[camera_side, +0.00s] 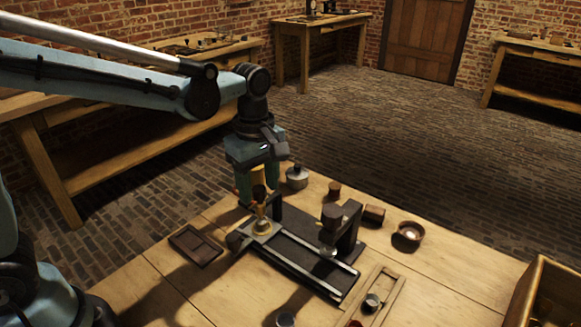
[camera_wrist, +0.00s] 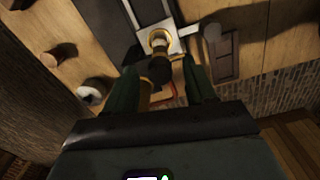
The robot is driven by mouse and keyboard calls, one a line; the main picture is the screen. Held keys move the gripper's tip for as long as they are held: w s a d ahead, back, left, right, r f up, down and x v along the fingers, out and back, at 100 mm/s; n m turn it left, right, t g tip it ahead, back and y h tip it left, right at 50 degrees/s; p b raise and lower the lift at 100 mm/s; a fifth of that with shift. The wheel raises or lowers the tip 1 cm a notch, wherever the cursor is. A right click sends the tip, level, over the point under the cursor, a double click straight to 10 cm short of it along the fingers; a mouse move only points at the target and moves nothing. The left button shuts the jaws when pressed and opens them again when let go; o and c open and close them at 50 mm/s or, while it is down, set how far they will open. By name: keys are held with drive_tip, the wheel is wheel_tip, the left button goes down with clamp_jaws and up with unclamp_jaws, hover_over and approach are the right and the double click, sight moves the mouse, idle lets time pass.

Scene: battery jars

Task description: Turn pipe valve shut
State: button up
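A brass fitting (camera_side: 262,226), which looks like the pipe valve, stands upright on the left end of a dark metal frame (camera_side: 318,272) on the table. A dark cup-like or knob-like piece (camera_side: 259,193) tops it; in the wrist view this dark piece (camera_wrist: 158,71) shows in front of the brass ring (camera_wrist: 158,42). My gripper (camera_side: 258,197) points down over the fitting. In the wrist view its green fingers (camera_wrist: 160,82) stand apart on either side of the dark piece, with a gap at the right finger. Contact at the left finger is unclear.
A dark post with a round top (camera_side: 333,213) rises from the frame right of my gripper. A shallow dark tray (camera_side: 196,246) lies to the left. A wooden crate (camera_side: 522,300) is front right.

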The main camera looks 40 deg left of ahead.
sight(255, 189)
wheel_tip(255, 189, up, 12)
idle(0.9)
drive_tip(key=s+a+f+m+t, duration=0.6)
drive_tip(key=s+f+m, duration=0.3)
drive_tip(key=m, duration=0.7)
drive_tip(key=shift+a+f+t, duration=0.25)
drive_tip(key=shift+f+t, duration=0.15)
drive_tip(key=shift+t, duration=0.2)
